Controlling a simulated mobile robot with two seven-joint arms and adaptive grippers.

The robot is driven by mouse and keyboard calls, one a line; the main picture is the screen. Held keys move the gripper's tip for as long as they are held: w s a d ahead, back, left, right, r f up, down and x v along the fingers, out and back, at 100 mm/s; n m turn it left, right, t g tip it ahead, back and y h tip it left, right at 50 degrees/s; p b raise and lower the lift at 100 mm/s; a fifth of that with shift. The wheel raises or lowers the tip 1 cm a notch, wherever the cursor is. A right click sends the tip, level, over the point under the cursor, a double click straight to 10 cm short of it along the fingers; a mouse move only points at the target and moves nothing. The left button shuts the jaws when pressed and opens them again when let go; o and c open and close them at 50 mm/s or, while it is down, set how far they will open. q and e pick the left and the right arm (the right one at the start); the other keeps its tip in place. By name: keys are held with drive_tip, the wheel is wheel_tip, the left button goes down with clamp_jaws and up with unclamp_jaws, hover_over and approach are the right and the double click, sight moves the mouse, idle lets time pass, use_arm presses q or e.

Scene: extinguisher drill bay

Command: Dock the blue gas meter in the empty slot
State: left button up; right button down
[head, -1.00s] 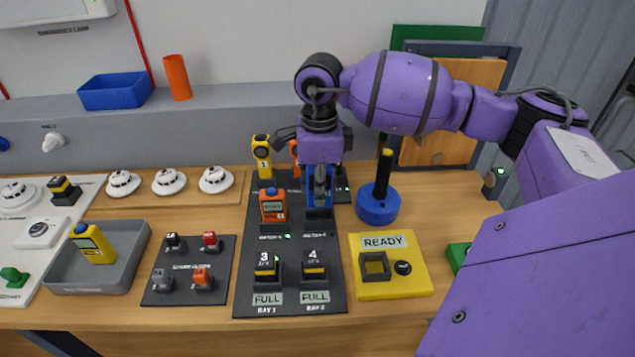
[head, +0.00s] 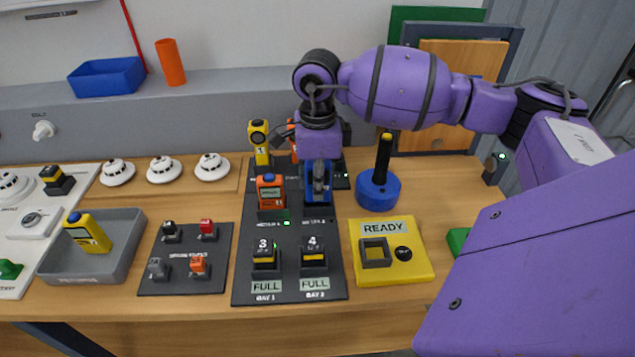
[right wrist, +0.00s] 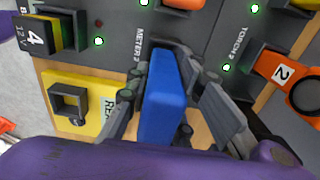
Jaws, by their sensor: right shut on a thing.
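The blue gas meter (head: 318,196) is in my right gripper (head: 319,180), over the METER 2 place of the dark board (head: 290,225). In the right wrist view the blue meter (right wrist: 165,95) lies between the two fingers of the right gripper (right wrist: 166,72), close to the METER 2 label. The meter and gripper hide the empty slot, so I cannot tell whether the meter is seated. An orange meter (head: 270,190) stands in the slot just left of it. My left gripper is not in view.
A yellow tool (head: 259,140) stands behind. A blue round stand with a black post (head: 378,190) and the yellow READY plate (head: 420,262) are to the right. A grey tray (head: 120,265) is at left.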

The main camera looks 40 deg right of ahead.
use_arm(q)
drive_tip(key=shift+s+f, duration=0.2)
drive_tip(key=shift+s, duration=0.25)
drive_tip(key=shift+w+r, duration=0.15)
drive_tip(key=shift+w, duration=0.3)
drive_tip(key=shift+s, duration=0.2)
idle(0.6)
use_arm(e)
drive_tip(key=shift+f, duration=0.3)
use_arm(q)
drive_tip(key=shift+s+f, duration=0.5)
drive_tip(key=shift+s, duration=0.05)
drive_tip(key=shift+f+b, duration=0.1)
drive_tip(key=shift+b, duration=0.25)
use_arm(e)
drive_tip(key=shift+f, duration=0.2)
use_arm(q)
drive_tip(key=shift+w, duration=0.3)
use_arm(e)
drive_tip(key=shift+f, duration=0.3)
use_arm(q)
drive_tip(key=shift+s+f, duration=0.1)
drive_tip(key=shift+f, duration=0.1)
use_arm(e)
drive_tip(key=shift+f, duration=0.25)
